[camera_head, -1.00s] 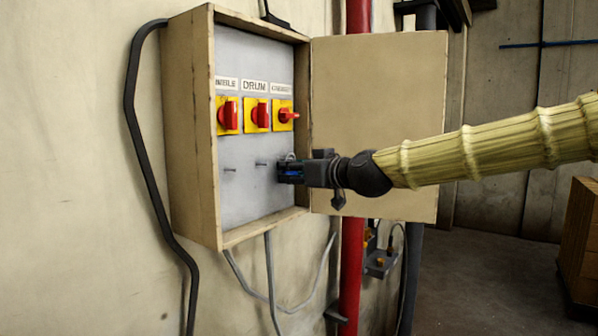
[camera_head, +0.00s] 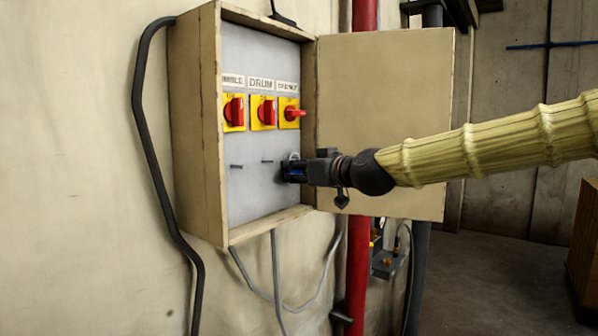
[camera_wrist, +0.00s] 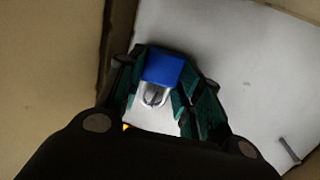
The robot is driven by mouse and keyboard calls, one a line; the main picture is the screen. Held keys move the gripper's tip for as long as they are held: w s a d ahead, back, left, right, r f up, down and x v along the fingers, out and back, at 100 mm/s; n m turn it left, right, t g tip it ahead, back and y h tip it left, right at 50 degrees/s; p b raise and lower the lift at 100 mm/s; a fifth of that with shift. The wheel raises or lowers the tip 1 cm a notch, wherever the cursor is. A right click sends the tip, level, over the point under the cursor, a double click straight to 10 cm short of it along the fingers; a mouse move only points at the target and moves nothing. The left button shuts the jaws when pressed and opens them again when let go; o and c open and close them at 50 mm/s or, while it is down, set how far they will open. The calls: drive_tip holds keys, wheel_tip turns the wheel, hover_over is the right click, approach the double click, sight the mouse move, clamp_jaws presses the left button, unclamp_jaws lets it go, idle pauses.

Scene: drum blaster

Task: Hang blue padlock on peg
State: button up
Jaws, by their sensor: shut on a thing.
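My gripper (camera_head: 290,171) is inside the open electrical box at its right side, close to the grey back panel. It is shut on the blue padlock (camera_wrist: 167,69), its fingers on either side of the blue body. The padlock's silver shackle (camera_wrist: 150,101) is clear of the fingers; in the head view it points up. A grey peg-like tip (camera_wrist: 154,96) shows within the shackle loop in the wrist view; I cannot tell whether it passes through. Two other pegs, a left peg (camera_head: 236,166) and a middle peg (camera_head: 267,161), are bare.
Three red rotary switches on yellow plates, among them the right switch (camera_head: 294,113), sit above the pegs. The box's wooden frame (camera_head: 309,120) and open door (camera_head: 385,90) are close to my gripper. A red pipe (camera_head: 358,270) runs behind the door.

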drive_tip(key=o, duration=1)
drive_tip(key=shift+a, duration=0.1)
drive_tip(key=v, duration=1.1)
wheel_tip(320, 180, down, 28)
drive_tip(key=w+m+g+h+b, duration=0.2)
drive_tip(key=m+g+h+b, duration=0.1)
drive_tip(key=s+d+f+m+g+h+b, duration=0.15)
drive_tip(key=s+f, duration=0.25)
drive_tip(key=f, duration=1)
drive_tip(key=s+d+f+m+g+h+b, duration=0.1)
drive_tip(key=s+d+f+b, duration=0.15)
drive_tip(key=f, duration=1.15)
drive_tip(key=s+d+f+m+g+h+b, duration=0.1)
drive_tip(key=s+d+f+g, duration=0.1)
drive_tip(key=s+f, duration=0.8)
drive_tip(key=s+d+f+m+g+h+b, duration=0.1)
drive_tip(key=s+d+f+g+b, duration=0.15)
drive_tip(key=s+f, duration=0.7)
drive_tip(key=s+d+f+g+h+b, duration=0.1)
drive_tip(key=s+d+f, duration=0.2)
drive_tip(key=s+f, duration=0.3)
drive_tip(key=s+d+f+g+h+b, duration=0.1)
drive_tip(key=s+d+f, duration=0.2)
drive_tip(key=s+f, duration=0.3)
drive_tip(key=s+d+f+g+h+b, duration=0.1)
drive_tip(key=s+d+f, duration=0.2)
drive_tip(key=s+f, duration=0.4)
drive_tip(key=shift+s+m, duration=0.35)
drive_tip(key=shift+s, duration=0.05)
